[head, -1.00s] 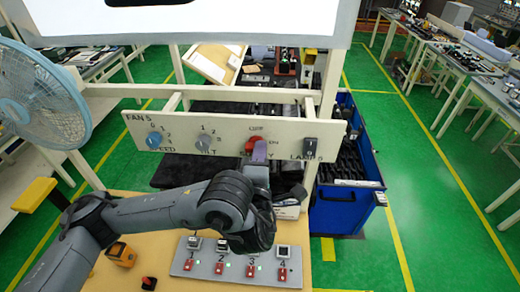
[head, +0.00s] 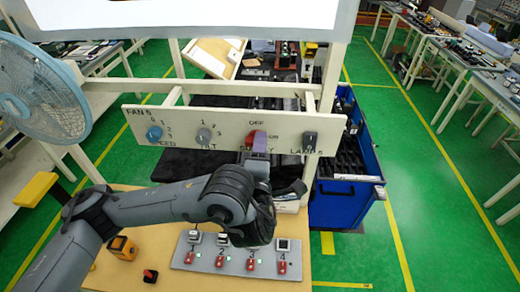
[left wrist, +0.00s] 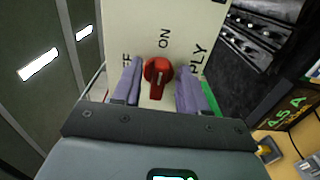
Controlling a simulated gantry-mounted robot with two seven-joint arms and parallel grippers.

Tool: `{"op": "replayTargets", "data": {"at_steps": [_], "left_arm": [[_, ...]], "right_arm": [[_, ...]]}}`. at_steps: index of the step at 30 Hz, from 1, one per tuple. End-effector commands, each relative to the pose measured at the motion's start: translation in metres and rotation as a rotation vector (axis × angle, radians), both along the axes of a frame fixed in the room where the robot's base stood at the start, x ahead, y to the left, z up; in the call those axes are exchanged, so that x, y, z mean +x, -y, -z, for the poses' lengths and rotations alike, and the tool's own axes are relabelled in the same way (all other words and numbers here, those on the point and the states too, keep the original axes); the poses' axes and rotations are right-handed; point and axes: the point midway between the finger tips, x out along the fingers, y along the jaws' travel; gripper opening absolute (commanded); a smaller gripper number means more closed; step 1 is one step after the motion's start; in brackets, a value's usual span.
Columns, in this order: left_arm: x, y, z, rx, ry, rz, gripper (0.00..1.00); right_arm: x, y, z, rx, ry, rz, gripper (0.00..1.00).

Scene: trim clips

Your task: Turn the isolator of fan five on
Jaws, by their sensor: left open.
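The fan five panel (head: 225,140), marked FAN 5, stands across the bench. Its red isolator knob (head: 249,139) is partly hidden behind my left gripper (head: 257,141). In the left wrist view the red knob (left wrist: 157,76) sits between the open purple fingers of my left gripper (left wrist: 160,70), one on each side with small gaps. The knob's handle lies roughly in line with the ON mark (left wrist: 164,39). The OFF mark (left wrist: 126,61) is partly covered by a finger. My right gripper is not in view.
The blue speed knob (head: 154,133), grey tilt knob (head: 204,135) and dark lamp switch (head: 310,141) share the panel. Below my arm is a plate (head: 183,253) with several numbered red switches. A fan (head: 35,92) stands at left; a blue bin (head: 345,208) is right.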

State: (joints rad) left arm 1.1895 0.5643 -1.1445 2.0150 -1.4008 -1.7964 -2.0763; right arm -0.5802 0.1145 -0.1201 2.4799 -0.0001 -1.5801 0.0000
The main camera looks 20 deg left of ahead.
Motion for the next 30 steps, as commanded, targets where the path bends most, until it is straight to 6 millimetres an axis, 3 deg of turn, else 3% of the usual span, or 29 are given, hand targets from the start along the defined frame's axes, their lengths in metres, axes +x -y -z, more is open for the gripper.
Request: {"op": "replayTargets", "data": {"at_steps": [11, 21, 30], "left_arm": [[-0.020, 0.007, 0.001, -0.003, -0.002, 0.005, 0.43], [-0.080, 0.022, 0.002, -0.005, -0.003, 0.004, 0.43], [-0.094, 0.025, 0.002, 0.002, 0.008, -0.003, 0.43]], "right_arm": [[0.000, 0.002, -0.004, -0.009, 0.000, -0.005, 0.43], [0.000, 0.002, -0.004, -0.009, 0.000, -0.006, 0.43], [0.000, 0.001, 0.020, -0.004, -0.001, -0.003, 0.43]]}}
